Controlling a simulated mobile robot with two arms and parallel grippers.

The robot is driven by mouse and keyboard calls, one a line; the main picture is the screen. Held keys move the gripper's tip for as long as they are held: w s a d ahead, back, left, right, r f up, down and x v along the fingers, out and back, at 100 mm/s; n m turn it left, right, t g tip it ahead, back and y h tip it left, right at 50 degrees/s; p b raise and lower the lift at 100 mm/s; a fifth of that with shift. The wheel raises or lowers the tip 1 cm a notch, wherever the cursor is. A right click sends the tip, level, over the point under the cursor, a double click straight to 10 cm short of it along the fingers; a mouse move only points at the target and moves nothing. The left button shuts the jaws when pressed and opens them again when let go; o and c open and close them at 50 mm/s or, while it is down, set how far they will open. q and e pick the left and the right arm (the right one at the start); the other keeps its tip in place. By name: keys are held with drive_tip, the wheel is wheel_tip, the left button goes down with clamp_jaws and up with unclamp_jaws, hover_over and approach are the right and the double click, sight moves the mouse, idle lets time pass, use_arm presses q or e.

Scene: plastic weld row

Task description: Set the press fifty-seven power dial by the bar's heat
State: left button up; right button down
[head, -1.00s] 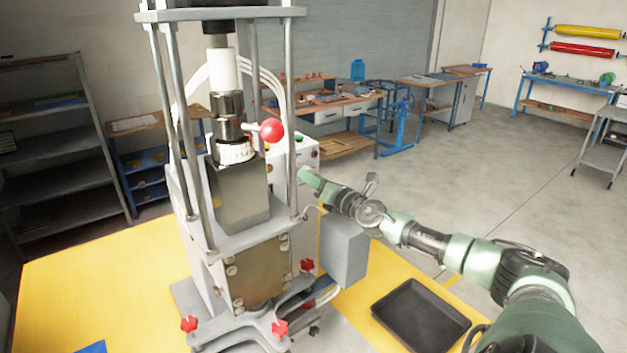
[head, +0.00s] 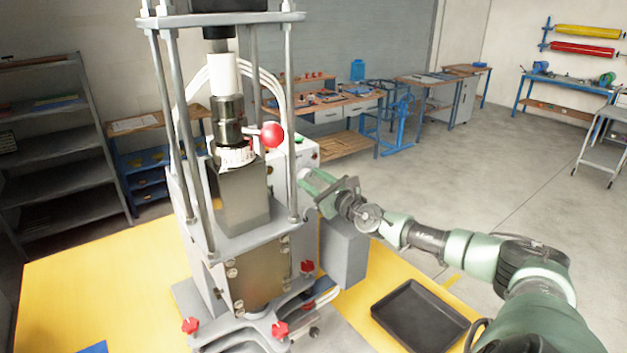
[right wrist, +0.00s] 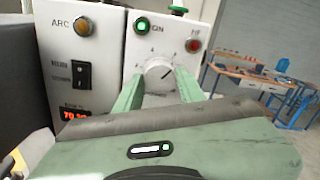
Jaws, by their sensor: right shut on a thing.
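The press (head: 243,200) stands on the yellow-topped table, with a white control box (head: 305,150) behind its right side. Small scale numbers surround the dial. My right gripper (right wrist: 157,84) is shut on the dial, one green finger on each side. In the head view my right gripper (head: 310,183) reaches the box from the right, and the dial is hidden there. My left gripper is not in view.
A red digital display (right wrist: 76,113), a black rocker switch (right wrist: 82,74), an amber ARC lamp (right wrist: 82,27) and a lit green lamp (right wrist: 142,25) surround the dial. A grey box (head: 343,255) sits below my wrist. A black tray (head: 425,315) lies on the table.

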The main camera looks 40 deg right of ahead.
drive_tip(key=shift+n, duration=0.8)
drive_tip(key=c, duration=0.9)
unclamp_jaws()
drive_tip(key=shift+s, duration=0.1)
drive_tip(key=shift+s+a+b, duration=0.25)
drive_tip(key=shift+s+b, duration=0.3)
drive_tip(key=shift+s, duration=1.35)
drive_tip(key=shift+s+a+b, duration=0.2)
drive_tip(key=shift+s+b, duration=0.3)
drive_tip(key=shift+s, duration=1.4)
